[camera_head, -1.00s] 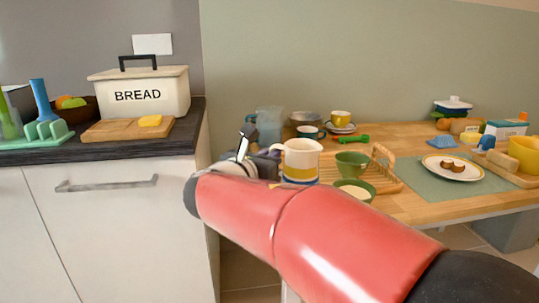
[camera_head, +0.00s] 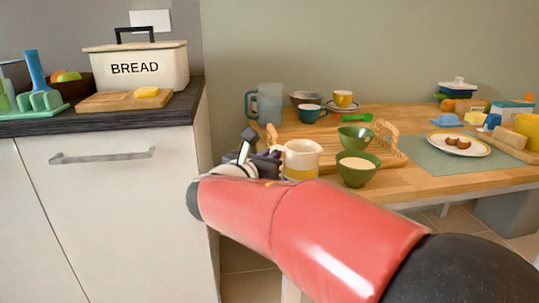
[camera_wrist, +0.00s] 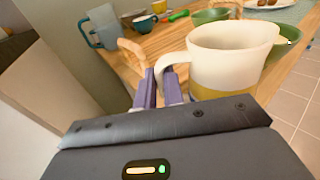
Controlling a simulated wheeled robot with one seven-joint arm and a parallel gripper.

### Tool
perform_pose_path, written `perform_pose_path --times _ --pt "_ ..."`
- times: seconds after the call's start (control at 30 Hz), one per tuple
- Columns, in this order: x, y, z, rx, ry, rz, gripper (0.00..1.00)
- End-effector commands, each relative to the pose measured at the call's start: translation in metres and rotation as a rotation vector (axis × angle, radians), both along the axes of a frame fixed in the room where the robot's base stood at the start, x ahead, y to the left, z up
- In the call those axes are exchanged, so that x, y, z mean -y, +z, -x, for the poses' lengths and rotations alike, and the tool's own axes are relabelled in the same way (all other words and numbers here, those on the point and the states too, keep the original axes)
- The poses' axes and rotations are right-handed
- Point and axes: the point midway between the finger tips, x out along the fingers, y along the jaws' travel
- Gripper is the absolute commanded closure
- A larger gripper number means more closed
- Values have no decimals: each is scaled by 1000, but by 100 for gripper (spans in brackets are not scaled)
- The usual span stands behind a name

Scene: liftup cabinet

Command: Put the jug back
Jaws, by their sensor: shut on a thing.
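The cream jug (camera_head: 302,155) with a yellow lower band is near the table's front left in the head view, its base hidden behind my red arm. It fills the upper right of the wrist view (camera_wrist: 228,65), with its handle toward my gripper. My gripper (camera_wrist: 163,88) is shut on the jug's handle; in the head view it shows at the jug's left (camera_head: 270,157). The jug looks roughly upright. I cannot tell whether its base touches anything.
A wooden rack (camera_head: 398,155) and green bowls (camera_head: 357,172) stand close behind and right of the jug. A blue-grey pitcher (camera_head: 270,103) and cups are farther back. The white cabinet (camera_head: 120,200) with a dark counter is at left.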

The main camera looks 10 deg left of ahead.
Motion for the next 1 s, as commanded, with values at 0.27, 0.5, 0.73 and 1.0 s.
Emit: perform_pose_path --times 0.27,0.5,0.73,1.0 --pt "0 0 0 1 0 0 100" --pt "0 -4 0 1 0 0 100" --pt "0 -9 0 1 0 1 100" --pt "0 -12 0 0 0 1 83"
